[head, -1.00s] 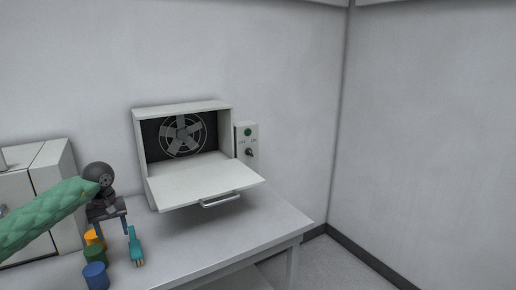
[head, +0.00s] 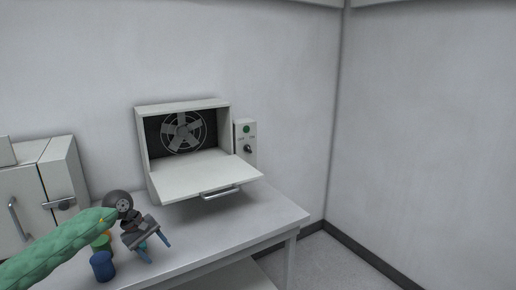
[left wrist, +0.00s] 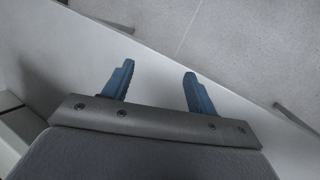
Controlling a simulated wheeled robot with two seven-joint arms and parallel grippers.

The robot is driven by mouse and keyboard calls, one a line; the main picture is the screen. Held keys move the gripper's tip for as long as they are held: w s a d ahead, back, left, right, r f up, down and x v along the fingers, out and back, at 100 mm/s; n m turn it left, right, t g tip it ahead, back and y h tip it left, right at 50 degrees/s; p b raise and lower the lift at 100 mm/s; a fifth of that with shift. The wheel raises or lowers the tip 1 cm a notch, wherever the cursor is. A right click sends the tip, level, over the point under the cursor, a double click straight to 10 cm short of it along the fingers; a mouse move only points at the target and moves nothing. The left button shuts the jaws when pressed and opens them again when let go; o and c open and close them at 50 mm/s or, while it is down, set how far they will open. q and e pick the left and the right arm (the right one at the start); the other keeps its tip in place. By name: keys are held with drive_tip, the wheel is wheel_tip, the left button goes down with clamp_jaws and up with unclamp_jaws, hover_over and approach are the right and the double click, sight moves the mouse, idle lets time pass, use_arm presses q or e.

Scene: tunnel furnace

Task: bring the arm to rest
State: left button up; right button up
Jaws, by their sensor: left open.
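My left arm (head: 60,245) comes in from the left in a green padded sleeve. Its gripper (head: 157,253) is at the front of the table, right of the coloured cylinders, with its two blue fingers pointing down and to the right. The fingers are spread apart and empty. In the left wrist view the open fingers (left wrist: 159,70) show nothing between them but the pale surface and floor beyond. My right arm and gripper are not in view.
A white cabinet (head: 63,170) is at left. The table's right part (head: 260,217) is clear.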

use_arm(q)
drive_tip(key=s+d+f+n+t+h, duration=0.15)
drive_tip(key=d+n+t+h, duration=0.35)
drive_tip(key=d+n, duration=0.5)
drive_tip(key=s+d+f+n+t+h, duration=0.1)
drive_tip(key=d+f+n+t+h, duration=0.15)
drive_tip(key=d+n+h, duration=0.7)
drive_tip(key=s+a+f+n+t+y, duration=0.15)
drive_tip(key=s+f+n+y, duration=0.25)
drive_tip(key=f+n+y, duration=0.55)
drive_tip(key=s+a+f+n+t+y, duration=0.15)
drive_tip(key=s+f+n+y, duration=0.25)
drive_tip(key=f+n, duration=0.55)
drive_tip(key=s+a+f+n+t+y, duration=0.1)
drive_tip(key=s+a+f+n+y, duration=0.35)
drive_tip(key=n, duration=0.85)
drive_tip(key=s+d+f+n+g, duration=0.1)
drive_tip(key=s+f+n+g, duration=0.2)
drive_tip(key=s, duration=0.6)
drive_tip(key=s+d+f+n+g, duration=0.2)
drive_tip(key=s+f+n+g, duration=0.2)
drive_tip(key=s+f, duration=0.3)
drive_tip(key=s+d+f+n+g, duration=0.2)
drive_tip(key=s+f, duration=0.4)
drive_tip(key=s, duration=0.7)
drive_tip(key=shift+s+n+g+y, duration=0.15)
drive_tip(key=shift+n+g+y, duration=0.2)
drive_tip(key=shift+n+g, duration=0.5)
